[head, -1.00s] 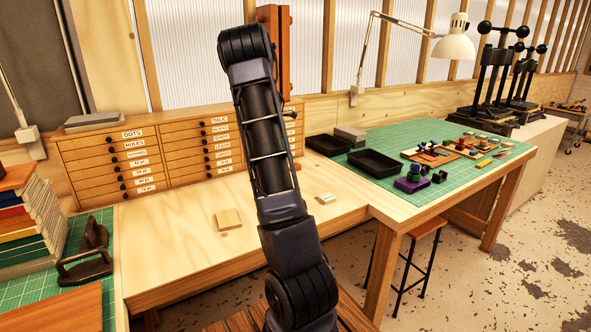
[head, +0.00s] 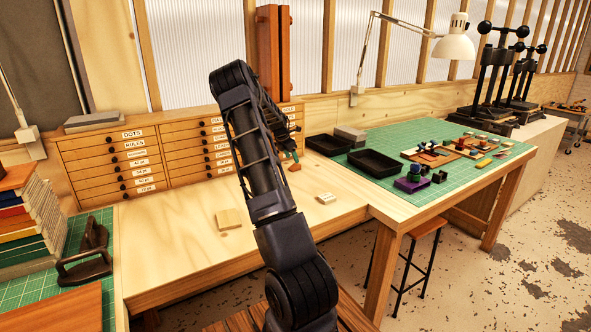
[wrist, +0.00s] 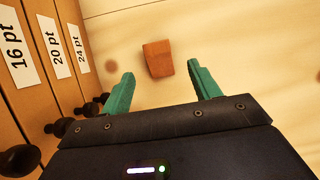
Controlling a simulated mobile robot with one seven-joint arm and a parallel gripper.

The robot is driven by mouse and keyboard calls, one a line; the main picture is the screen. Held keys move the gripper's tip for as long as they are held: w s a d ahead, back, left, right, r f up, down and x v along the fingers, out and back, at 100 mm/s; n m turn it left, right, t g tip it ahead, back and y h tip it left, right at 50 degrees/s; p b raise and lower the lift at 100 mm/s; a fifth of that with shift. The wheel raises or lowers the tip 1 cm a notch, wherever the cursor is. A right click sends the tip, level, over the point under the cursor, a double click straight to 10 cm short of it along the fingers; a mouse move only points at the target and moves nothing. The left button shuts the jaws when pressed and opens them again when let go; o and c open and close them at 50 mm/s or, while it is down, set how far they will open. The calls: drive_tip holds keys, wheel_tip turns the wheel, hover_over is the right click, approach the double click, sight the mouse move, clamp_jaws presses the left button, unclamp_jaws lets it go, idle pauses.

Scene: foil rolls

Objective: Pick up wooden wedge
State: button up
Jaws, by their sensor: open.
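The wooden wedge (wrist: 158,58) is a small orange-brown block lying on the pale wooden bench top. In the wrist view it sits just beyond the green fingertips, roughly midway between them. My gripper (wrist: 160,80) is open and empty, with one finger to each side of the wedge's line and apart from it. In the head view my gripper (head: 291,160) shows partly behind my arm, over the bench near the drawer cabinet.
The drawer cabinet (head: 110,163) stands close by, its knobs (wrist: 22,158) near my gripper's left. A pale square block (head: 228,219) and a small light block (head: 326,198) lie on the bench. Black trays (head: 373,163) stand on the green mat at right. The bench front is clear.

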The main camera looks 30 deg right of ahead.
sight(295, 166)
drive_tip(key=shift+x, duration=2.65)
drive_tip(key=shift+w+a, duration=0.1)
drive_tip(key=shift+a, duration=0.1)
drive_tip(key=c, duration=1.1)
drive_tip(key=shift+o, duration=0.2)
